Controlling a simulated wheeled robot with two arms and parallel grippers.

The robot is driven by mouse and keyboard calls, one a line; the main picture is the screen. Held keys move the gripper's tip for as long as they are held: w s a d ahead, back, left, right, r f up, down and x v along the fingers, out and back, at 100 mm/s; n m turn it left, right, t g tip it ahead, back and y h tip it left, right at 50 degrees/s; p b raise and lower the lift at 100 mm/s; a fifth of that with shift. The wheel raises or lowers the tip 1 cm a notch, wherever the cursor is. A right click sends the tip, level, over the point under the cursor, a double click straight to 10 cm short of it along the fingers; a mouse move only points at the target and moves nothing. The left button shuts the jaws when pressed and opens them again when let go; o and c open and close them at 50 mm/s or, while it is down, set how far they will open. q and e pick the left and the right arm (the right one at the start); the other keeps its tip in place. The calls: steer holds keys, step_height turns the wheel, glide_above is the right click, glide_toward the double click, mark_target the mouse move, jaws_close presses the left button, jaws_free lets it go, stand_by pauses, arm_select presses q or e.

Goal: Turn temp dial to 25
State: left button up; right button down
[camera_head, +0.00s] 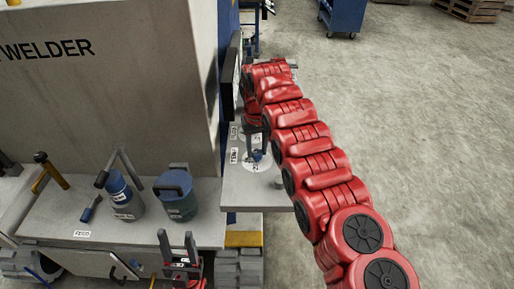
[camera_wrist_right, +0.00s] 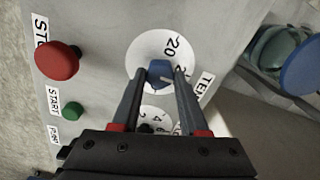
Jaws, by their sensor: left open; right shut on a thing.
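The temp dial is a white disc (camera_wrist_right: 150,48) with a blue knob (camera_wrist_right: 159,70) at its middle, on the grey panel in the right wrist view. A "20" shows on the disc; other numbers are partly hidden, and I cannot tell the exact setting. My right gripper (camera_wrist_right: 160,80) is shut on the blue knob, one finger on each side. In the head view the knob (camera_head: 257,155) and disc (camera_head: 250,165) show beside my red right arm. My left gripper (camera_head: 178,240) is open and empty at the bottom, in front of the bench.
A red stop button (camera_wrist_right: 57,61), a green start button (camera_wrist_right: 72,111) and a second dial (camera_wrist_right: 155,113) share the panel. Blue-grey containers (camera_head: 124,198) (camera_head: 178,190) and a yellow-handled tool (camera_head: 50,170) are on the welder bench. Open floor lies to the right.

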mark_target(257, 152)
stand_by(0.4)
steer(key=shift+c, duration=2.2)
jaws_free()
steer(key=shift+r+p, duration=0.3)
steer(key=shift+r, duration=0.35)
step_height(257, 152, up, 16)
steer(key=p, duration=1.5)
